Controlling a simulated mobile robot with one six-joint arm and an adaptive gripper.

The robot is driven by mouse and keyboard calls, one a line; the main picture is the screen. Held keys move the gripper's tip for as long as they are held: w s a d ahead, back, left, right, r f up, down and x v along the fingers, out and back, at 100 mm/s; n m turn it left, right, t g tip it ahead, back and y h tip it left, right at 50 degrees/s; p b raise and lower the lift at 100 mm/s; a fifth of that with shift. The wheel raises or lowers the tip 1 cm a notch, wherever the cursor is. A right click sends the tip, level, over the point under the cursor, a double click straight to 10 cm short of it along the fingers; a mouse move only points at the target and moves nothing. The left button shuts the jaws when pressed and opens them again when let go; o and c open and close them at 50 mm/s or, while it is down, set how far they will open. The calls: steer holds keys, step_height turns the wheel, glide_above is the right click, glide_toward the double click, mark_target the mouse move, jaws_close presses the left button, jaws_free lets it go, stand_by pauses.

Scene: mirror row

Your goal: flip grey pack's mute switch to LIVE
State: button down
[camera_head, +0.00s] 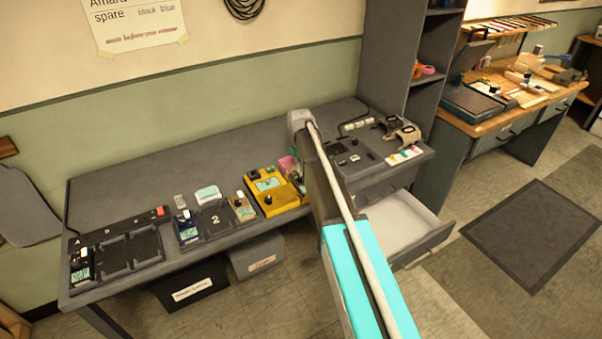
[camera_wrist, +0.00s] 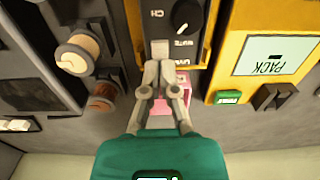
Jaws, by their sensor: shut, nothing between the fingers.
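In the wrist view the grey pack (camera_wrist: 157,30) lies upside down in the picture, seated in a yellow-framed unit. It shows a black channel knob (camera_wrist: 187,15) and the word MUTE. My gripper (camera_wrist: 162,68) is shut and empty, its tips over the pack at the mute switch area. The tips cover the switch and part of the LIVE label, so I cannot tell the switch's position or whether I touch it. In the head view the yellow unit (camera_head: 268,185) stands on the bench left of my arm, which hides my gripper and most of the pack.
A pink item (camera_wrist: 157,115) sits behind my fingers. A cylindrical knob (camera_wrist: 75,55) and a brown one (camera_wrist: 103,95) stand left of them. In the head view, docks with packs (camera_head: 187,228) line the bench to the left. An open drawer (camera_head: 405,228) juts out at the right.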

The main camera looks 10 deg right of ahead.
steer(key=shift+f, duration=0.15)
steer(key=shift+r+p, duration=3.45)
steer(key=shift+r, duration=0.1)
steer(key=s+m, duration=0.3)
steer(key=s, duration=2.6)
steer(key=shift+m, duration=0.3)
